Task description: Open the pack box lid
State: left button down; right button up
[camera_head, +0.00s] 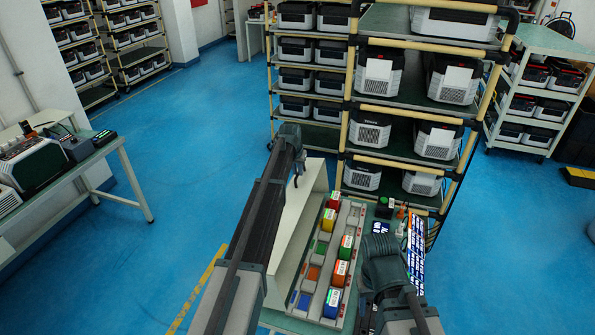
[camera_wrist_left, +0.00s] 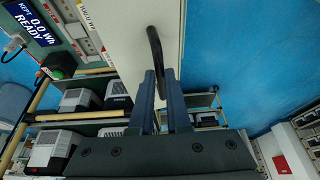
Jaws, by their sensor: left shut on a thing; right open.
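The pack box lid (camera_head: 300,222) is a long cream panel on the left side of the bench in the head view. It fills the upper middle of the left wrist view (camera_wrist_left: 135,35). A black bar handle (camera_wrist_left: 155,50) stands out from its edge. My left gripper (camera_wrist_left: 160,85) is shut on this handle, with its two blue-grey fingers around its lower end. In the head view my left gripper (camera_head: 298,172) is at the lid's far end, partly hidden by my arm. My right gripper (camera_head: 383,262) is over the bench's right side, open; its fingertips are hidden.
A grey tray (camera_head: 322,268) with several coloured blocks lies beside the lid. A blue-and-white display panel (camera_head: 416,245) and a green button (camera_head: 384,201) are to its right. A rack of grey-white units (camera_head: 410,105) stands behind. The blue floor (camera_head: 190,150) at left is clear.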

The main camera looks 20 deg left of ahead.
dwell(0.9)
pick_arm(q)
jog(key=d, duration=0.2)
jog(key=d+r+p, duration=0.1)
jog(key=d, duration=0.2)
jog(key=shift+s, duration=0.1)
jog(key=shift+d, duration=0.15)
jog(key=c, duration=0.9)
grip_release()
jog(key=shift+r, duration=0.1)
jog(key=p+v, duration=0.6)
jog(key=v, duration=0.1)
jog(key=p+v, duration=0.6)
jog(key=p, duration=0.1)
jog(key=shift+s+a+r, duration=0.1)
jog(key=shift+a+r, duration=0.1)
jog(key=shift+r, duration=0.15)
